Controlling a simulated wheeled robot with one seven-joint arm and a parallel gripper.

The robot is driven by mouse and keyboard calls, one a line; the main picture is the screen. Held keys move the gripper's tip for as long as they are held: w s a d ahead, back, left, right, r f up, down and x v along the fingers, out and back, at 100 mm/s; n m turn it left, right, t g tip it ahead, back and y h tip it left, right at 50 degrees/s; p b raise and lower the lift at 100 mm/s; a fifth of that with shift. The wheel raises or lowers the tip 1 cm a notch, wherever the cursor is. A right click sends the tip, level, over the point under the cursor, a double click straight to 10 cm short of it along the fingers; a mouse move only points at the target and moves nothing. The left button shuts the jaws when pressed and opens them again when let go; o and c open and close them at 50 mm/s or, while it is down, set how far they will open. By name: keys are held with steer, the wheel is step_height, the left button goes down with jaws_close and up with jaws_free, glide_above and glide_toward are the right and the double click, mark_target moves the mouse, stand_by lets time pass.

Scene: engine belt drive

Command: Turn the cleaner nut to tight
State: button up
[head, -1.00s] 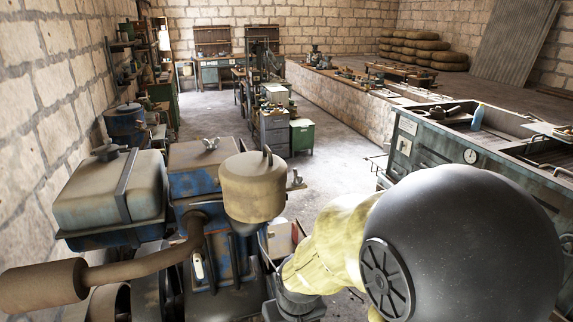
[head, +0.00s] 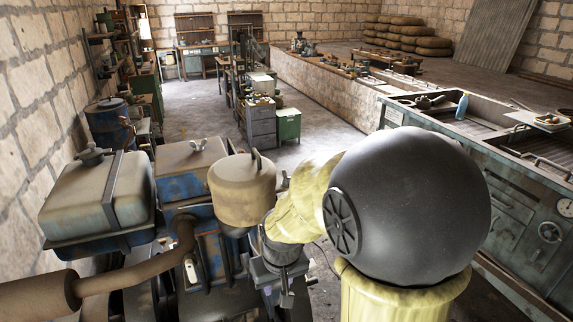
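The air cleaner is a round, dusty beige canister (head: 241,190) on the blue engine (head: 208,245), left of centre in the head view. A thin upright nut (head: 257,161) stands on its lid, apart from my gripper. My gripper (head: 280,292) is dark and points down, below and to the right of the canister, beside the engine. Its fingers are small and partly lost against the dark engine parts, so I cannot tell whether they are open or shut. No held object shows.
A wing nut (head: 198,144) sits on the engine's blue box left of the cleaner. A fuel tank (head: 97,203) and a rusty exhaust pipe (head: 135,278) lie further left. A metal workbench (head: 505,205) stands at right.

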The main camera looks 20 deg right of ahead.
steer(key=w+d+r+p, duration=0.3)
steer(key=w+r+p, duration=0.85)
steer(key=r, duration=0.55)
step_height(320, 180, up, 7)
steer(key=g, duration=0.2)
glide_above(287, 178)
steer(key=a, duration=0.3)
steer(key=shift+s+a+f+b, duration=0.15)
steer(key=shift+s+a+b, duration=0.05)
steer(key=shift+s+b, duration=0.25)
steer(key=d+r, duration=0.1)
steer(key=w+d+r, duration=0.2)
steer(key=shift+d+r+p, duration=0.3)
steer(key=shift+d+r, duration=0.05)
steer(key=shift+d, duration=0.05)
steer(key=shift+w+f, duration=0.1)
step_height(287, 178, down, 17)
steer(key=p, duration=0.4)
steer(key=shift+f, duration=0.15)
